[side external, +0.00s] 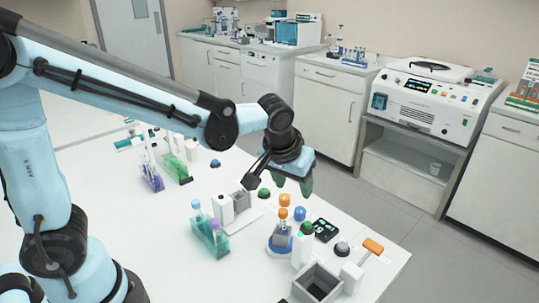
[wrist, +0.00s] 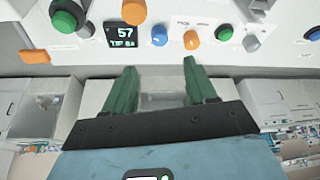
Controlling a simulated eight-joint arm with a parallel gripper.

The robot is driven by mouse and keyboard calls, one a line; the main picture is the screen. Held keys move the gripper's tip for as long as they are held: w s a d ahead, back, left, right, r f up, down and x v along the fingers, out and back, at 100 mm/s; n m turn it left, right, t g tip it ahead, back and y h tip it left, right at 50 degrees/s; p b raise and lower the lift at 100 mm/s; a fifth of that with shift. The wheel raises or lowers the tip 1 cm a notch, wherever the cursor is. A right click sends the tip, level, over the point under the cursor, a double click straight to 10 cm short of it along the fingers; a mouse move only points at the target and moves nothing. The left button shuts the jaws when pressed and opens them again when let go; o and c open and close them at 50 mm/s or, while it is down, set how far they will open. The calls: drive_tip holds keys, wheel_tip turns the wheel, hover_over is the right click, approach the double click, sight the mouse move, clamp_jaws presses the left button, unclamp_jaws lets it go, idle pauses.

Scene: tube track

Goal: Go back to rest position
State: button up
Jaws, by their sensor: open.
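My gripper (side external: 292,180) is in the upper middle of the side view, at the end of my outstretched arm. Its green fingers point downward, above the far edge of the white table (side external: 180,270). In the wrist view my gripper (wrist: 158,70) has its two green fingers spread apart with nothing between them. A dark display (wrist: 122,34) reading 57 and several coloured knobs, including a blue knob (wrist: 159,35), lie beyond the fingertips. My gripper appears clear of all objects. The tips' exact height above the table is hard to judge.
A teal tube rack (side external: 210,238), a green rack (side external: 176,167) and a purple rack (side external: 151,178) stand on the table. A grey open box (side external: 318,284) is at the front right. Cabinets stand beyond a floor gap.

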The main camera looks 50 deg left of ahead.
drive_tip(key=shift+s+d+r, duration=0.1)
drive_tip(key=shift+s+r, duration=0.15)
drive_tip(key=shift+r, duration=0.35)
drive_tip(key=s+a+m+t, duration=0.1)
drive_tip(key=s+a, duration=0.2)
drive_tip(key=s, duration=0.2)
drive_tip(key=s+a+r+m+t+h, duration=0.1)
drive_tip(key=s+a+m+t, duration=0.1)
drive_tip(key=s, duration=0.4)
drive_tip(key=shift+a+r, duration=0.25)
drive_tip(key=shift+a, duration=0.45)
